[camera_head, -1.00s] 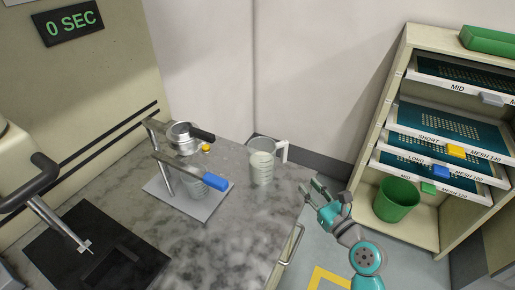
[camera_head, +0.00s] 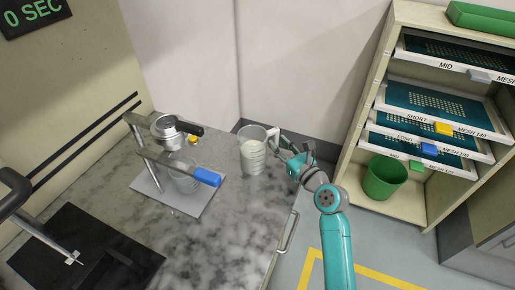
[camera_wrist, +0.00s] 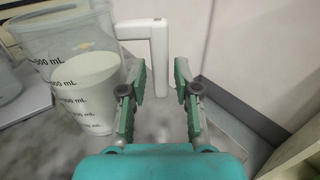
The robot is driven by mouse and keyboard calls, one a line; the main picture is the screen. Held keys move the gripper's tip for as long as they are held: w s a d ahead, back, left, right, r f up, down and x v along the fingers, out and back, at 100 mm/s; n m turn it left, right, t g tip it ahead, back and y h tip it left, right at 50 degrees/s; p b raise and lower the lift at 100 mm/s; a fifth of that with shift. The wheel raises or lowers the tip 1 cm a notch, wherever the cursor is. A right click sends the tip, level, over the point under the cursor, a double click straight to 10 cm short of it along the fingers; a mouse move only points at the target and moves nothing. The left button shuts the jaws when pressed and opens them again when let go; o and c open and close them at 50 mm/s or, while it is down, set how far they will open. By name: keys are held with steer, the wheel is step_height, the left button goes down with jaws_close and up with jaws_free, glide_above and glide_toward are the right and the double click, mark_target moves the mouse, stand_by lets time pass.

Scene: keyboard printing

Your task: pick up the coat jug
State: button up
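A clear measuring jug (camera_head: 252,158) with a white handle and pale contents stands upright near the counter's back right edge. In the wrist view the jug (camera_wrist: 88,100) shows its mL marks at the left, and its white handle (camera_wrist: 158,62) reaches to between my fingers. My gripper (camera_head: 281,142) is just right of the jug, at handle height. In the wrist view my gripper (camera_wrist: 161,82) has its two fingers apart, one on each side of the handle's line. I cannot tell whether either finger touches the handle.
A metal stand with a blue grip (camera_head: 206,177) and another clear vessel (camera_head: 186,178) are left of the jug. A shelf (camera_head: 420,205) with screens and a green bin (camera_head: 384,178) stand right. A wall is close behind the jug.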

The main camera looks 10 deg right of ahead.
mark_target(277, 128)
steer(key=shift+x, duration=1.3)
jaws_close()
steer(key=shift+r, duration=0.1)
step_height(277, 128, up, 10)
steer(key=shift+c, duration=1.8)
jaws_free()
jaws_close()
